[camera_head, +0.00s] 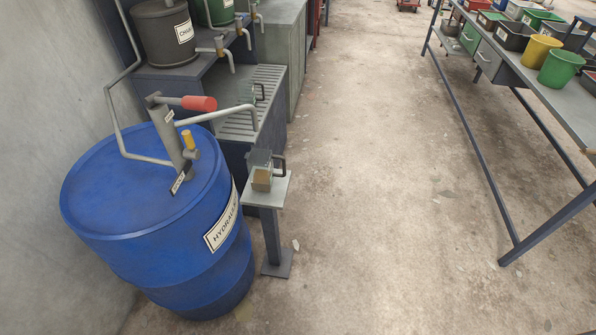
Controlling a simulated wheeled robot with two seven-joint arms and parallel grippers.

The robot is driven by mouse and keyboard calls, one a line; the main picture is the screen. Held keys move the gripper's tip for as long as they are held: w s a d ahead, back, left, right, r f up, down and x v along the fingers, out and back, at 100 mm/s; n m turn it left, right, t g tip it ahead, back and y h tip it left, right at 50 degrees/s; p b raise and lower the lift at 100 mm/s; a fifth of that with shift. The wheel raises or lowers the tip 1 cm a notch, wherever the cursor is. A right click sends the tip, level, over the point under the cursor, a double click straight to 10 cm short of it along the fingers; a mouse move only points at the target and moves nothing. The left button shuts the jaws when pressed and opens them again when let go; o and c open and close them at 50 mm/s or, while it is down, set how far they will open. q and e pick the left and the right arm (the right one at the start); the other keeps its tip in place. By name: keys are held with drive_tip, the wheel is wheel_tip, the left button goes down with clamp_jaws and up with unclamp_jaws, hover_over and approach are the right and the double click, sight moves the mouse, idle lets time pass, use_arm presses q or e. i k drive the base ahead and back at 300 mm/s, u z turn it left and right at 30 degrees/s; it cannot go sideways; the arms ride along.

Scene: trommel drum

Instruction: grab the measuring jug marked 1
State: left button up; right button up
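A small grey, see-through jug (259,159) with a dark handle on its right stands on a small pedestal stand (279,192) right of the blue drum. A tan block or patch shows at its front. Another clear jug (246,93) with a dark handle seems to stand on the slatted drip tray behind, under the taps. I cannot read a 1 on either jug. Neither of my grippers is in view.
A blue drum (150,210) with a hand pump (171,132) stands at left. Behind it are a slatted tray (270,76) and containers with taps, including a dark one (165,35). A workbench (530,79) with bins stands at right. The middle floor is clear.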

sight(260, 163)
drive_tip(key=z, duration=1.35)
drive_tip(key=i, duration=3.55)
drive_tip(key=u, duration=3.2)
